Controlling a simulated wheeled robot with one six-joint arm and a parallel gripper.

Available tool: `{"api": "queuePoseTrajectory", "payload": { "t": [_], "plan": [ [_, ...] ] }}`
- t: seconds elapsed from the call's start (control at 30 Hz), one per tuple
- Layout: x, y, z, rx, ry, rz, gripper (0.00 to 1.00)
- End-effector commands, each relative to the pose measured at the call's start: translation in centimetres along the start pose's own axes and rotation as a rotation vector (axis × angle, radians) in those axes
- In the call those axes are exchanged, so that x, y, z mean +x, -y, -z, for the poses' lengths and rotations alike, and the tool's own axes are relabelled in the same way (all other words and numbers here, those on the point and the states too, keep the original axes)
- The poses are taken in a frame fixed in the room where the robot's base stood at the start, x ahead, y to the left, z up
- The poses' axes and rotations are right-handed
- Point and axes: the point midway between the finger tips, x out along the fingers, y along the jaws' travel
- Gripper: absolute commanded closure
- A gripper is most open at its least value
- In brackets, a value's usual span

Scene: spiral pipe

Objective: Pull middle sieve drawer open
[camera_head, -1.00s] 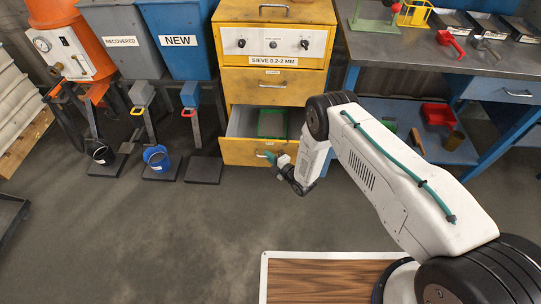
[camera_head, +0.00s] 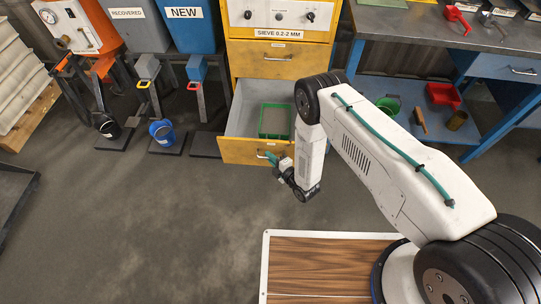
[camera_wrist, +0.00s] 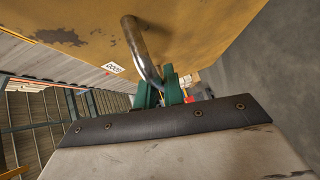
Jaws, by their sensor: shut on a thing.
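A yellow sieve cabinet (camera_head: 285,86) stands at the back, labelled "SIEVE 0.2-2 MM". Its open lower drawer (camera_head: 238,150) is pulled well out, with a green-rimmed tray (camera_head: 274,121) inside. The drawer above it (camera_head: 270,58) is closed. I cannot tell from the labels which one is the middle drawer. My gripper (camera_head: 270,157), with green fingers, is at the open drawer's front. In the wrist view my gripper (camera_wrist: 164,88) is shut on the drawer's curved metal handle (camera_wrist: 140,50). The grip is partly hidden by my wrist.
Blue "NEW" (camera_head: 188,30) and grey "RECOVERED" (camera_head: 133,28) hoppers stand left of the cabinet, with a blue bucket (camera_head: 162,132) below. A workbench (camera_head: 440,38) stands right, with a red bin (camera_head: 443,95) on its lower shelf. Open floor (camera_head: 130,225) lies in front.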

Motion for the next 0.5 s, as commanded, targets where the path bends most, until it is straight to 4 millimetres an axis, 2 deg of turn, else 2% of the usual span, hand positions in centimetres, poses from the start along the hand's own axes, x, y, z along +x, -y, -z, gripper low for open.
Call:
{"api": "queuePoseTrajectory", "payload": {
  "t": [0.23, 0.27, 0.3, 0.5],
  "plan": [
    [0.14, 0.03, 0.30, -0.001, -0.006, 0.001, 1.00],
    [0.15, 0.02, 0.30, -0.001, -0.006, 0.001, 0.82],
    [0.14, 0.02, 0.30, -0.001, -0.005, 0.001, 0.71],
    [0.05, 0.00, 0.07, 0.000, -0.002, 0.000, 0.69]
  ]
}}
